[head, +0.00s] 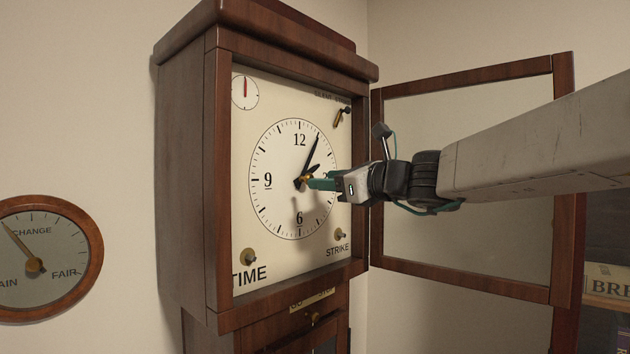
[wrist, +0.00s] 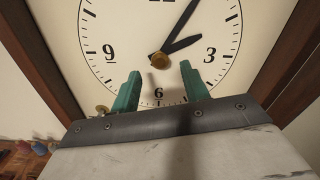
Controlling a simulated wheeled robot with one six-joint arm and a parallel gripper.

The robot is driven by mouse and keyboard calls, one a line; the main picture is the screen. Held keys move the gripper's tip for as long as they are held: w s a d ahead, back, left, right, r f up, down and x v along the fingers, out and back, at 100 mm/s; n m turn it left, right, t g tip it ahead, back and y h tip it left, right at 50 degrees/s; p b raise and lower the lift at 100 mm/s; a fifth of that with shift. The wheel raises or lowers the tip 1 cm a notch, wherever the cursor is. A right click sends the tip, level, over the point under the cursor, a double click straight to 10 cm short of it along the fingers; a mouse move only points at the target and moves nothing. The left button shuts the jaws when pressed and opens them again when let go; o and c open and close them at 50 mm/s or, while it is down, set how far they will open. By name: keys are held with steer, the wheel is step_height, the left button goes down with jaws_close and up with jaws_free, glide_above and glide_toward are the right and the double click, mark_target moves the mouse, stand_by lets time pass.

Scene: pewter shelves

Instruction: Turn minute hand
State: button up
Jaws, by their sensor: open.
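The clock dial (head: 275,200) is cream with black numerals, in a dark wooden case. The long black minute hand (head: 312,150) points up and right, near the 1. It also shows in the wrist view (wrist: 187,20), running off the top edge. The shorter hour hand (wrist: 186,43) points right and slightly up, toward the 2. Both meet at a brass centre hub (wrist: 159,60). My gripper (head: 313,184) has green fingers and is in front of the dial. In the wrist view my gripper (wrist: 160,82) is open and empty, its fingertips just below the hub, one on each side.
The glazed wooden door (head: 460,260) of the clock stands open to the right, behind my arm. Brass knobs sit on the face by TIME (head: 248,257) and STRIKE (head: 340,234). A round wall dial (head: 45,255) hangs at left. Shelves with books (head: 606,285) stand at far right.

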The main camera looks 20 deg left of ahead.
steer(key=shift+x, duration=2.15)
jaws_close()
